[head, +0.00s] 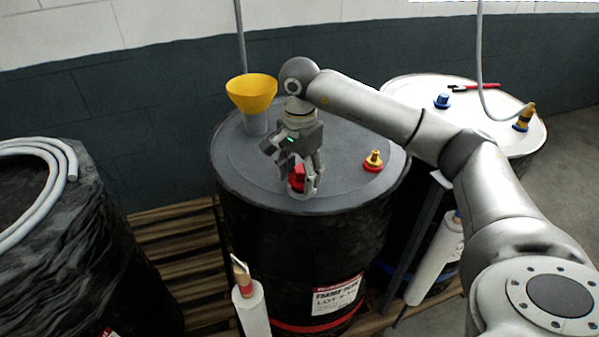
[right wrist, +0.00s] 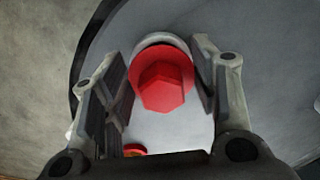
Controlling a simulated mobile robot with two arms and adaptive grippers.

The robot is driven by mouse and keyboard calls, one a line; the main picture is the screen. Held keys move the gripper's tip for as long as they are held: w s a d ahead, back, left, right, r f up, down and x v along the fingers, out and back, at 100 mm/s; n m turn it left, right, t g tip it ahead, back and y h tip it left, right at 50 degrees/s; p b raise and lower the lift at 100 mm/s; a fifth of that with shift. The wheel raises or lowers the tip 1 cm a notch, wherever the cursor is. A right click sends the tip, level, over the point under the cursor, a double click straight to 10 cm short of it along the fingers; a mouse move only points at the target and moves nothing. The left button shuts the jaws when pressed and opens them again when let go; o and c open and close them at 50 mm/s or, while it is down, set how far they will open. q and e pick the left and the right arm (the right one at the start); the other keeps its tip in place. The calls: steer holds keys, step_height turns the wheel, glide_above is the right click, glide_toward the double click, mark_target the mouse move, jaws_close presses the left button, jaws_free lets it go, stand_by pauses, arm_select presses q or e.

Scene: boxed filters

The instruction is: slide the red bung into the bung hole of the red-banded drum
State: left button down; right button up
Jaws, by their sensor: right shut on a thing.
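The red-banded drum (head: 240,185) is black with a grey lid, a label and a red band low on its side. My right gripper (head: 299,184) points down over the front of its lid, shut on the red bung (head: 297,176). In the right wrist view the bung (right wrist: 165,78) has a hexagonal head and sits between the two fingers (right wrist: 162,92). A pale grey ring (right wrist: 158,38) shows past the bung's edge. The bung covers most of it, so I cannot tell whether the bung is in the hole. My left gripper is not in view.
A yellow funnel (head: 251,90) stands at the lid's back left, and a yellow fitting with a red base (head: 373,163) at its right. A white-topped drum (head: 480,120) stands behind right. A wrapped drum with a hose (head: 60,150) is at left. Pallet slats (head: 180,245) lie between.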

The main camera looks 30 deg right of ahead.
mark_target(300, 170)
steer(key=shift+f+b, duration=0.65)
steer(key=shift+f, duration=0.25)
steer(key=o, duration=1.1)
steer(key=shift+c, duration=0.2)
steer(key=shift+r, duration=0.15)
step_height(300, 170, up, 12)
steer(key=shift+f, duration=0.1)
steer(key=shift+f, duration=0.1)
